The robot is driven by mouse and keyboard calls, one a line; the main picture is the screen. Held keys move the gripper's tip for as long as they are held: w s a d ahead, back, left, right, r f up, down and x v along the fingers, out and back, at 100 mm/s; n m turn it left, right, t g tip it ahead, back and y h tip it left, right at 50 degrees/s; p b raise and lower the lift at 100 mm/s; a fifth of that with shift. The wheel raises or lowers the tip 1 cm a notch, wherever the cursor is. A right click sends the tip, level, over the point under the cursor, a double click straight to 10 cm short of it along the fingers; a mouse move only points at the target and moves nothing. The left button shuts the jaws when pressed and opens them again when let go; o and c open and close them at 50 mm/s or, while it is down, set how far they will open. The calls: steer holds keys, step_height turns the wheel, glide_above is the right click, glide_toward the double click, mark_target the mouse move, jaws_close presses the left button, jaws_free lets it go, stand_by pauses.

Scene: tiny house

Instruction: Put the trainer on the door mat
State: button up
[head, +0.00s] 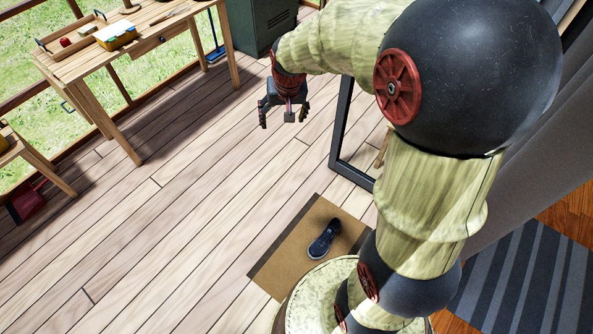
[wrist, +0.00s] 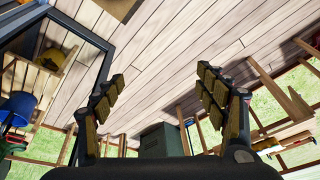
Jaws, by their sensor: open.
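The trainer (head: 325,240), dark blue with a pale sole, lies on the brown door mat (head: 285,254). No part of my gripper touches it. The mat lies flat on the plank floor, and its lower right part is hidden by my own body and arm. My gripper (head: 284,112) is well away from the trainer, above the floor towards the top of the head view. In the wrist view my gripper (wrist: 162,80) has its two fingers spread with nothing between them. The trainer does not show in the wrist view.
A wooden table (head: 158,15) with a tray and a yellow box stands at top left. A dark green cabinet (head: 262,22) is at the top. A dark door frame (head: 342,125) stands right of my gripper. A striped rug (head: 530,285) is at lower right. The middle floor is clear.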

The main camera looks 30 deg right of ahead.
steer(key=s+a+r+n, duration=0.1)
steer(key=s+a+r, duration=0.2)
steer(key=s, duration=0.5)
steer(key=s+a+r+n+t, duration=0.1)
steer(key=s+a+r+n, duration=0.1)
steer(key=s, duration=0.6)
steer(key=s+a+r+n, duration=0.1)
steer(key=s+a+r, duration=0.4)
steer(key=s, duration=0.4)
steer(key=shift+r+t+y, duration=0.3)
steer(key=shift+r+t, duration=0.1)
steer(key=shift+r, duration=0.15)
steer(key=shift+r, duration=0.1)
